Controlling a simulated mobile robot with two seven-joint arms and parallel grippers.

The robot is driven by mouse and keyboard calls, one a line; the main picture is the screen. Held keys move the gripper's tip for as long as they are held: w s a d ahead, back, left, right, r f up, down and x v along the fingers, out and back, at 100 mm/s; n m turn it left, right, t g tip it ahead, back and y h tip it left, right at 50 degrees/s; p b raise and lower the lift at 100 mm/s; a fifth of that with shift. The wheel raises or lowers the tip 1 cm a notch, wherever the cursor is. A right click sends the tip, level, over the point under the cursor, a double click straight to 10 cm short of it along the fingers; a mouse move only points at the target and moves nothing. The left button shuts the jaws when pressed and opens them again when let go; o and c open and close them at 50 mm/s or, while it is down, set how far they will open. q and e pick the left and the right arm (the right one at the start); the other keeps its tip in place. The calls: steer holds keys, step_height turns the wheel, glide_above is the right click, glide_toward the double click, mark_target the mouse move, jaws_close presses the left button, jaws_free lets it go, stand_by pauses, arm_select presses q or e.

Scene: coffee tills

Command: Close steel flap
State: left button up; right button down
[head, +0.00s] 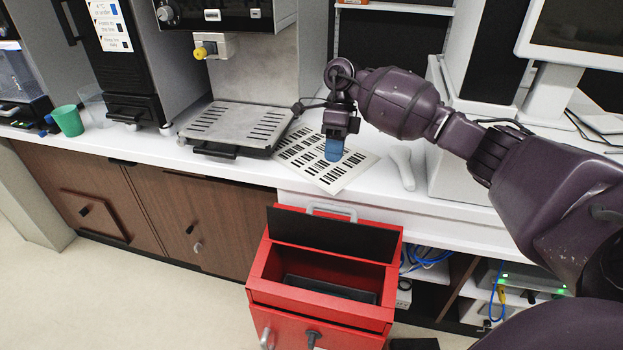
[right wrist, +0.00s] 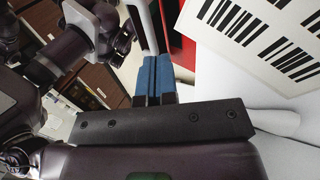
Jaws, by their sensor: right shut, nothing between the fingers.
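The flap (head: 333,234) is a dark panel with a grey bar handle (head: 331,212) at its top edge. It stands raised at the back of a red box (head: 320,309), whose top is open. My right gripper (head: 334,150) has blue fingertips, which are shut and empty. It points down above the white counter, behind the flap and apart from it in the head view. In the right wrist view the shut fingertips (right wrist: 152,78) show with a grey bar just beyond them; contact cannot be told.
A barcode sheet (head: 310,158) lies on the counter under my right gripper. A slotted drip tray (head: 239,127) is left of it, a white scanner (head: 402,168) right. A green cup (head: 68,121) stands far left. Floor left of the red box is clear.

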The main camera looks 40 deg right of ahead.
mark_target(329, 189)
steer(key=shift+w+f, duration=0.2)
steer(key=x, duration=0.3)
steer(key=shift+s+a+f, duration=0.1)
steer(key=shift+s+f, duration=0.05)
steer(key=shift+s, duration=0.15)
steer(key=x, duration=0.5)
steer(key=shift+w, duration=0.1)
arm_select(q)
steer(key=shift+s+a+f+b, duration=0.1)
steer(key=shift+s+f+b, duration=0.2)
steer(key=shift+s+f, duration=0.25)
arm_select(e)
steer(key=shift+a+f, duration=0.15)
steer(key=shift+f, duration=0.35)
arm_select(q)
steer(key=shift+w, duration=0.15)
arm_select(e)
steer(key=shift+s, duration=0.2)
